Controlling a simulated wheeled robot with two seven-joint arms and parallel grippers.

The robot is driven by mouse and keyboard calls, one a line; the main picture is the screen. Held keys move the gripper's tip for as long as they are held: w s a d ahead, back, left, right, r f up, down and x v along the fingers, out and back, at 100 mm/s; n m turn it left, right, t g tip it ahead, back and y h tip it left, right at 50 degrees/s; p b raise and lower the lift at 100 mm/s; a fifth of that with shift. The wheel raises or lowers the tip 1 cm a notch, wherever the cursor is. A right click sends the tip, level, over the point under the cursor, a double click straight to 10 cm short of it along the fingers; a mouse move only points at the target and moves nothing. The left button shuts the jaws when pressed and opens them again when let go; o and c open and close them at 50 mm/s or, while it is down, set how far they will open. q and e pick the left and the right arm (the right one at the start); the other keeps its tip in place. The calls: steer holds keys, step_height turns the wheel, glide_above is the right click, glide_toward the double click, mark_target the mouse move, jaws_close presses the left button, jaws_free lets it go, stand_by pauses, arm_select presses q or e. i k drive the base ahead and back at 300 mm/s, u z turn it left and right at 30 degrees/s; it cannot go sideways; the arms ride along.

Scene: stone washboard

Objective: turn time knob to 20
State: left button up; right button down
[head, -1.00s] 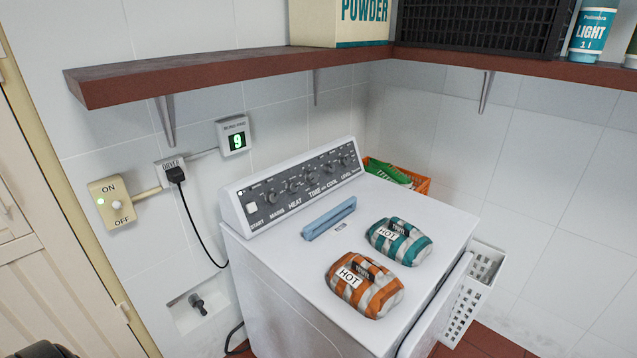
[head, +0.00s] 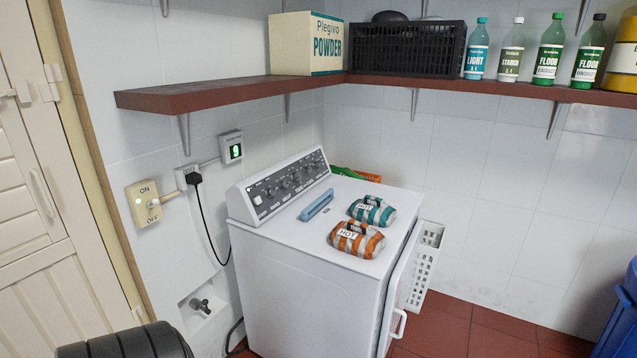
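The white dryer (head: 310,285) stands against the tiled wall. Its dark control panel (head: 290,184) slopes along the back top edge with a row of dark knobs. The time knob (head: 296,179) appears to be near the middle of the row; its label and pointer are too small to read here. Neither of my grippers is in view; only a dark ribbed part, probably of my own body, shows at the bottom left.
Orange (head: 357,240) and teal (head: 372,211) striped bundles marked HOT and a blue bar (head: 317,205) lie on the dryer top. The dryer door (head: 400,285) stands open at the right. A shelf (head: 225,95) overhangs behind. An ON/OFF switch (head: 144,203) is on the left wall.

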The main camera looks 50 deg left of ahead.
mark_target(296, 177)
steer(key=z, duration=0.25)
steer(key=i, duration=2.9)
steer(key=u, duration=0.55)
